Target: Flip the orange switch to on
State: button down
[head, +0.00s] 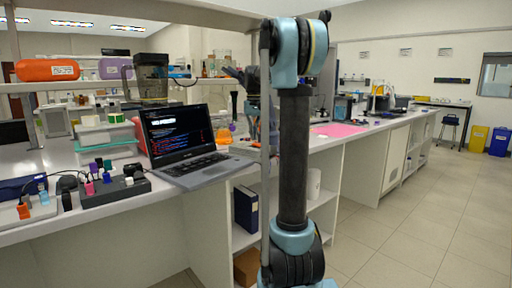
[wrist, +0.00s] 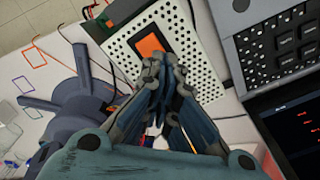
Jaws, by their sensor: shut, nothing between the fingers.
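The orange switch (wrist: 150,47) shows in the wrist view as an orange rectangle in a dark frame. It is set in a white box with a perforated top (wrist: 185,42). My gripper (wrist: 163,66) is shut and empty, its fingertips together. In the picture the tips overlap the lower edge of the switch. I cannot tell whether they touch it. The near part of the box top is hidden behind the fingers. In the head view I cannot make out the switch; my arm covers much of that area.
The laptop (wrist: 278,45) lies right of the box in the wrist view, and also shows in the head view (head: 185,165). A grey-blue piece with arms (wrist: 80,108) stands close left of my gripper. A pink mat (head: 340,130) lies farther along the bench.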

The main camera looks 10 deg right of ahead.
jog(key=shift+f, duration=1.05)
dwell(0.9)
jog(key=shift+r, duration=3.5)
jog(key=shift+s, duration=0.1)
jog(key=s+f+t, duration=0.1)
jog(key=s+f, duration=0.4)
jog(key=s, duration=0.6)
jog(key=s+f, duration=0.5)
jog(key=s, duration=0.5)
jog(key=s+f+t, duration=0.1)
jog(key=s+f, duration=1.7)
jog(key=f, duration=0.1)
jog(key=shift+s+a+f, duration=0.25)
jog(key=shift+s+f, duration=0.05)
